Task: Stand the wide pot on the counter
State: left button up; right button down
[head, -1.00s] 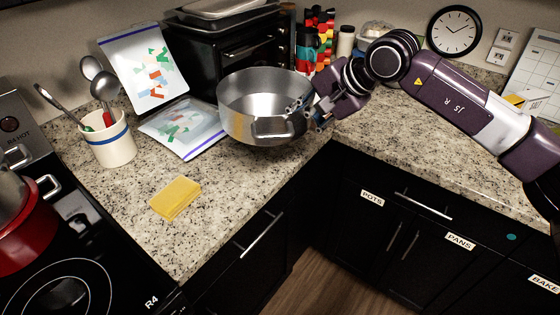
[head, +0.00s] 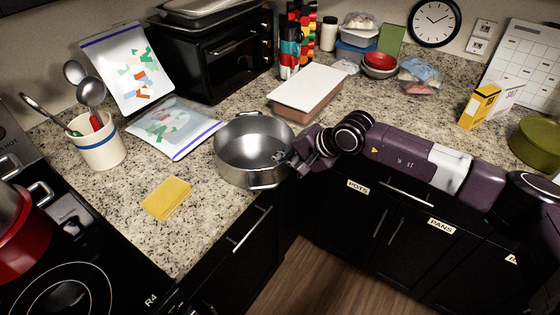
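The wide pot (head: 236,146) is a shallow silver pot with loop handles, upright with its open top facing up. It is at the counter's (head: 215,205) front edge, left of the inner corner. My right gripper (head: 287,160) is at the pot's right rim and appears closed on it; its fingertips are small and partly hidden. I cannot tell whether the pot's base touches the counter or is slightly above it. My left gripper is not in view.
A yellow sponge (head: 166,198) lies left of the pot. A utensil crock (head: 101,145), a bag (head: 168,128) and a white-topped box (head: 307,90) stand around it. A red pot (head: 15,235) is on the stove. Bare counter lies between sponge and pot.

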jog(key=c, duration=2.5)
grip_release()
jog(key=o, duration=1.1)
jog(key=shift+o, duration=0.2)
jog(key=b+v, duration=0.3)
jog(key=v, duration=0.9)
